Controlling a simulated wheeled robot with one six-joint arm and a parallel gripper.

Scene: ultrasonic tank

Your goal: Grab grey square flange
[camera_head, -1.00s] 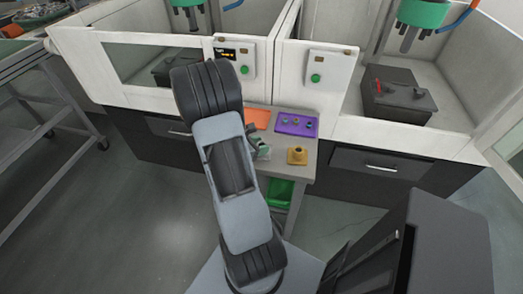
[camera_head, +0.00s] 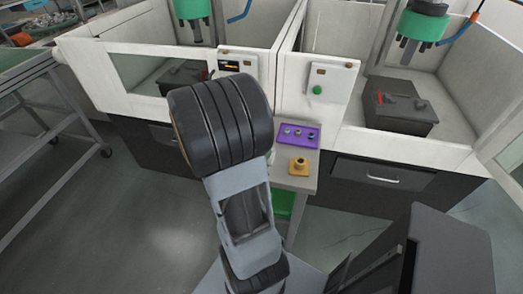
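I cannot make out a grey square flange in the head view. My own arm covers the left part of the small table (camera_head: 303,183), where it could be hidden. A yellow square flange (camera_head: 299,167) with a raised round collar stands on the bare right front of that table. My gripper is hidden behind my arm, so its fingers do not show.
A purple tray (camera_head: 285,143) with several small round parts lies behind the yellow flange. A green bin (camera_head: 284,205) sits below the tabletop. White machine enclosures (camera_head: 455,140) stand behind, with a dark box (camera_head: 400,112) inside the right one. Open floor lies at left.

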